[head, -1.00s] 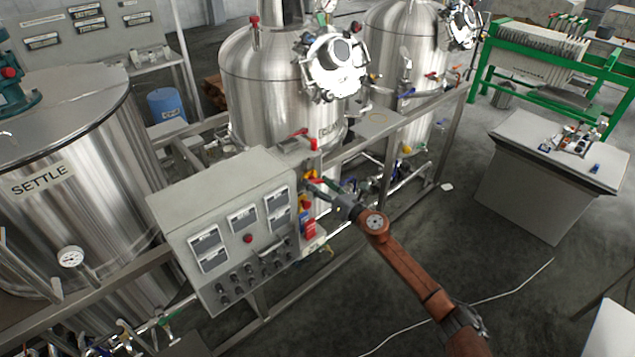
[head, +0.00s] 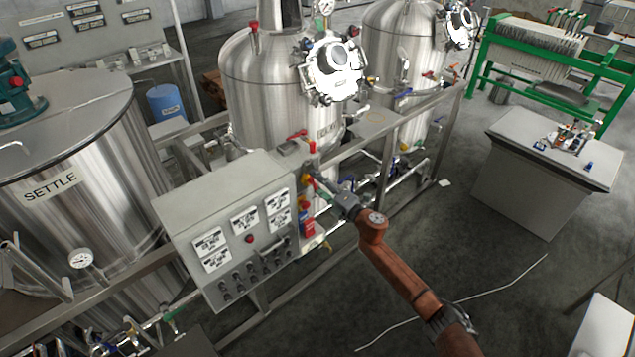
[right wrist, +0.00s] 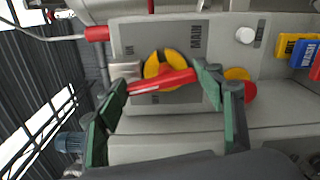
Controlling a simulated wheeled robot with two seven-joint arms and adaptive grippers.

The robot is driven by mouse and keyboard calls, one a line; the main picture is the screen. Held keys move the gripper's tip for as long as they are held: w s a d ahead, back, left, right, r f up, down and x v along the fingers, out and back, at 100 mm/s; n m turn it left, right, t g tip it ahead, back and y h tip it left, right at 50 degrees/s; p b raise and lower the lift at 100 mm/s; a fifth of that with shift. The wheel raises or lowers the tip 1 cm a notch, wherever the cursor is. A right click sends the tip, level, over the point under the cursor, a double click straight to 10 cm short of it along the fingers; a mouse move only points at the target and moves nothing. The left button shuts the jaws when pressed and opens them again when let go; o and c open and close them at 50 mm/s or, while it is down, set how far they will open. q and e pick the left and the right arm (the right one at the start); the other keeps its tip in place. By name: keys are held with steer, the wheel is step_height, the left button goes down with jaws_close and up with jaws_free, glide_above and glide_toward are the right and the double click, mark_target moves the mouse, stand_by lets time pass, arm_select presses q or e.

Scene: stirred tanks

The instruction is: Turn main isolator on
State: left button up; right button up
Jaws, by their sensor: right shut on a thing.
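The main isolator is a red bar handle (right wrist: 160,82) on a yellow disc (right wrist: 152,64), set on a grey plate marked MAIN (right wrist: 180,35). In the right wrist view the bar lies nearly level in the picture, slightly tilted. My right gripper (right wrist: 161,95) has one green finger at each end of the bar and is shut on it. In the head view my right gripper (head: 320,184) reaches the side of the grey control cabinet (head: 228,195) and largely hides the isolator. My left gripper is not in view.
A red button (right wrist: 250,90) on yellow sits close beside the right finger. Yellow, blue and red tags (right wrist: 305,52) hang further right. A steel tank (head: 270,95) and pipe frame stand behind the cabinet. The floor (head: 430,260) right of the cabinet is mostly clear.

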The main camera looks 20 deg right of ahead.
steer(key=shift+d+f+m+p, duration=0.1)
steer(key=shift+m+p, duration=0.4)
steer(key=shift+m, duration=0.7)
steer(key=o, duration=1.2)
steer(key=shift+c, duration=0.2)
steer(key=v, duration=1.2)
